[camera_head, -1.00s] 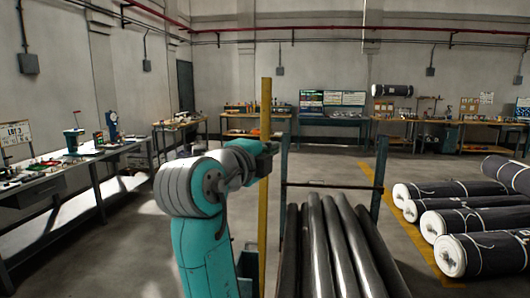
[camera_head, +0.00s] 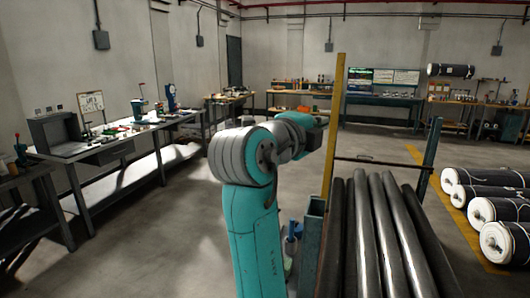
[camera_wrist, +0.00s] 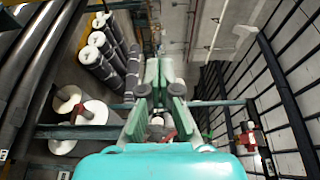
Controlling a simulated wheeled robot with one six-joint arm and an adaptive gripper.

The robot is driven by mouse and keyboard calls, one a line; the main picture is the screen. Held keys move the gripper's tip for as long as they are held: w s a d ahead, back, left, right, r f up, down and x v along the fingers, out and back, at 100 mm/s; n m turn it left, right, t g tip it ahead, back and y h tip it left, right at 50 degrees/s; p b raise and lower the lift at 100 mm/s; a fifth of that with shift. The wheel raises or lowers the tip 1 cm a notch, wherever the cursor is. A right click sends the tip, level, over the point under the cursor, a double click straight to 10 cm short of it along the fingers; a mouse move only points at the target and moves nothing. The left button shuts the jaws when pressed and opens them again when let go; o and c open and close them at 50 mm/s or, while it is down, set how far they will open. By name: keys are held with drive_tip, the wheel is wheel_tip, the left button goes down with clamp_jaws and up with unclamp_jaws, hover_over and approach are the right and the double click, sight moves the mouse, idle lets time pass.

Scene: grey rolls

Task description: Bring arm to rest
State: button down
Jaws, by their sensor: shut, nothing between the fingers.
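My teal and grey arm (camera_head: 245,190) stands in the middle of the head view, with its upper link folded to the right, close to a yellow post. My gripper (camera_wrist: 159,68) shows in the wrist view with its teal fingers together and nothing seen between them. It is not clearly visible in the head view.
A rack of long dark grey rolls (camera_head: 372,235) stands right of my arm, beside the yellow post (camera_head: 334,140). More wrapped rolls (camera_head: 505,213) lie on the floor at the right. A workbench (camera_head: 120,146) runs along the left wall. Open floor lies between.

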drive_tip(key=f+n+y, duration=0.1)
drive_tip(key=f+n, duration=0.2)
drive_tip(key=f, duration=0.6)
drive_tip(key=d+f+n+t+y, duration=0.1)
drive_tip(key=f+n, duration=0.3)
drive_tip(key=f, duration=0.5)
drive_tip(key=f+n+t+y, duration=0.1)
drive_tip(key=f+n, duration=0.3)
drive_tip(key=f, duration=0.4)
drive_tip(key=shift+d+f+y, duration=0.35)
drive_tip(key=shift+f+y, duration=0.05)
drive_tip(key=shift+y, duration=0.3)
drive_tip(key=s+d+f+n+y, duration=0.25)
drive_tip(key=s+f+n, duration=0.25)
drive_tip(key=s+f, duration=0.7)
drive_tip(key=s+d+f+n+y, duration=0.1)
drive_tip(key=s+f+n+y, duration=0.35)
drive_tip(key=s+f, duration=0.75)
drive_tip(key=s+d+n, duration=0.1)
drive_tip(key=s+n, duration=0.1)
drive_tip(key=s, duration=1.2)
drive_tip(key=s+d+r+n+g, duration=0.1)
drive_tip(key=s+n, duration=0.2)
drive_tip(key=s, duration=1.1)
drive_tip(key=shift+s+d+h, duration=0.3)
drive_tip(key=shift+s+d, duration=0.05)
drive_tip(key=shift+d, duration=0.05)
